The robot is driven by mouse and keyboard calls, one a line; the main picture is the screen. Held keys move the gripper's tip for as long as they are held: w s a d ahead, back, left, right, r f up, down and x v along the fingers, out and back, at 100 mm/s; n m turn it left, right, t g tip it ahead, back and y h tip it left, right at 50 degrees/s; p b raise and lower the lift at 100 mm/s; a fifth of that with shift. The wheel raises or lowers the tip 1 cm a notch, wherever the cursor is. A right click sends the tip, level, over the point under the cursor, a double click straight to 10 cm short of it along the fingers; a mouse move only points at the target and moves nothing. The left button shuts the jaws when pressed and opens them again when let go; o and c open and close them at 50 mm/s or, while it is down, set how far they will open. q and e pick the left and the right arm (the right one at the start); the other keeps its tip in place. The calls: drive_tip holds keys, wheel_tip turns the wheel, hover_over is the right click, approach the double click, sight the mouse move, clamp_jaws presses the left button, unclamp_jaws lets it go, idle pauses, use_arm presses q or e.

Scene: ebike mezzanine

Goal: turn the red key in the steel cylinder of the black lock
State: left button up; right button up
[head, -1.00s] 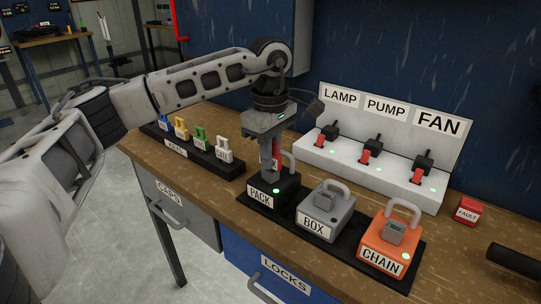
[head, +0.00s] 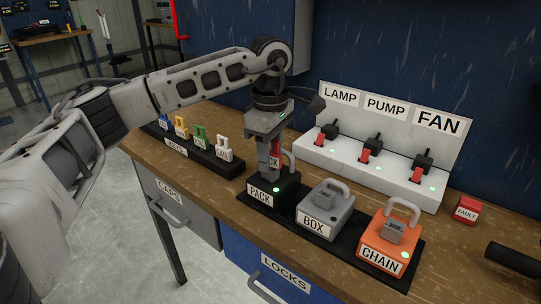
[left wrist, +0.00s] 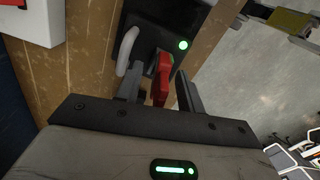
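The black lock (head: 285,188), labelled PACK, stands at the left end of a black base strip with a green light lit on its top. Its grey shackle also shows in the left wrist view (left wrist: 129,50). The red key (head: 275,160) stands up from the lock, and its red body shows in the left wrist view (left wrist: 162,78). My left gripper (head: 269,172) points down over the lock. Its two fingers (left wrist: 160,92) are apart on either side of the key, with a visible gap on the right. The steel cylinder is hidden. My right gripper is not in view.
The grey BOX lock (head: 322,207) and orange CHAIN lock (head: 385,236) stand to the right. A rack of keys (head: 190,150) is at the left. A white switch panel (head: 330,155) stands behind. A red FAULT block (head: 467,212) and a black cylindrical object (head: 515,261) are at the right.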

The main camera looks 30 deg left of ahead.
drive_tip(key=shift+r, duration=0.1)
